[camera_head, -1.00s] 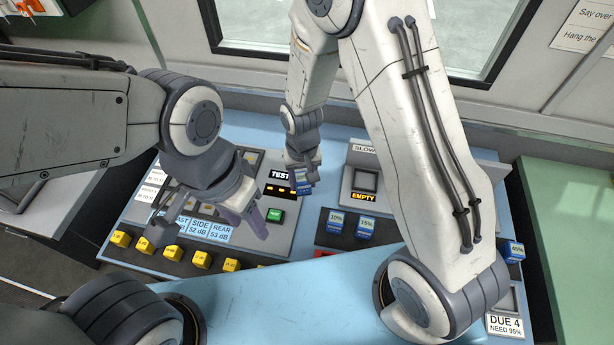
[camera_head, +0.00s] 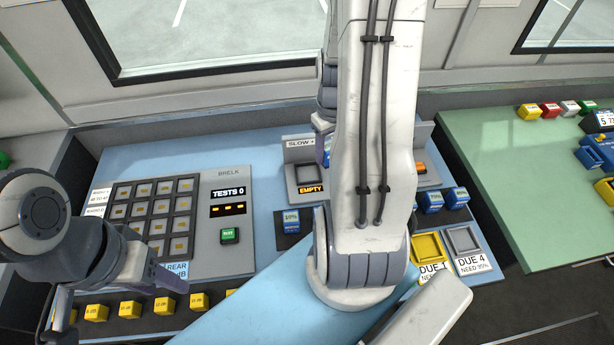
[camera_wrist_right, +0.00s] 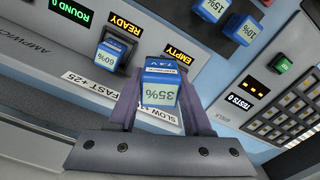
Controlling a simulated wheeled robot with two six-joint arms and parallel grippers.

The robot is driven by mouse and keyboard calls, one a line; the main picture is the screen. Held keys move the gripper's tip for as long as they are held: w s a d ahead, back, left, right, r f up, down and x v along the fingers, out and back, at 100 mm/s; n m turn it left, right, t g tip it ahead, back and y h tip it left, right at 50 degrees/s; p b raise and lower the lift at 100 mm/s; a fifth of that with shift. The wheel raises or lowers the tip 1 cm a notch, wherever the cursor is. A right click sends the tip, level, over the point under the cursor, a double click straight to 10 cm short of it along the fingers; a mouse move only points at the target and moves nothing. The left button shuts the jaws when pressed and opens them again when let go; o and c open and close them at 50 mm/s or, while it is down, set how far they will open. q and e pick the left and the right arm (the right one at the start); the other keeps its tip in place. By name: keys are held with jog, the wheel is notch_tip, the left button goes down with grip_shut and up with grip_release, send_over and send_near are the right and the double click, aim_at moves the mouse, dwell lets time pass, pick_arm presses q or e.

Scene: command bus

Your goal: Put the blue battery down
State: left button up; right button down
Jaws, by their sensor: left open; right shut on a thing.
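The blue battery (camera_wrist_right: 158,68), labelled 35%, is between the fingers of my right gripper (camera_wrist_right: 162,92) in the right wrist view. It is held near the slow charger, whose EMPTY sign (camera_wrist_right: 178,57) shows just behind it. In the head view, my right forearm hides most of this gripper; a sliver of blue (camera_head: 327,150) shows beside the slow charger's empty bay (camera_head: 305,175). I cannot tell whether the battery touches the charger. My left gripper (camera_head: 113,298) is open at the lower left, over the panel's front edge.
A 60% battery (camera_wrist_right: 106,62) sits in the neighbouring charger, marked READY. A 10% battery (camera_head: 291,222) stands in front of the slow charger. Two blue batteries (camera_head: 444,199) stand at right, behind the DUE trays (camera_head: 428,247). Yellow blocks (camera_head: 130,311) line the front.

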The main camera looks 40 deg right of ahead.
jog(key=s+d, duration=0.3)
jog(key=s, duration=0.1)
jog(key=w+a+f, duration=0.1)
jog(key=w+f, duration=0.1)
jog(key=w, duration=0.1)
jog(key=w+a+f+p, duration=0.1)
jog(key=w+a+f, duration=0.1)
jog(key=w, duration=0.1)
jog(key=w+a+f, duration=0.1)
jog(key=w+f, duration=0.1)
jog(key=w, duration=0.2)
jog(key=shift+a, duration=0.15)
jog(key=shift+f+p, duration=0.2)
jog(key=shift+p, duration=0.1)
notch_tip(320, 180, down, 3)
jog(key=shift+f+p, duration=0.1)
jog(key=shift+p, duration=0.25)
jog(key=shift+f, duration=0.25)
jog(key=shift+f, duration=0.15)
jog(key=shift+c, duration=1.6)
grip_release()
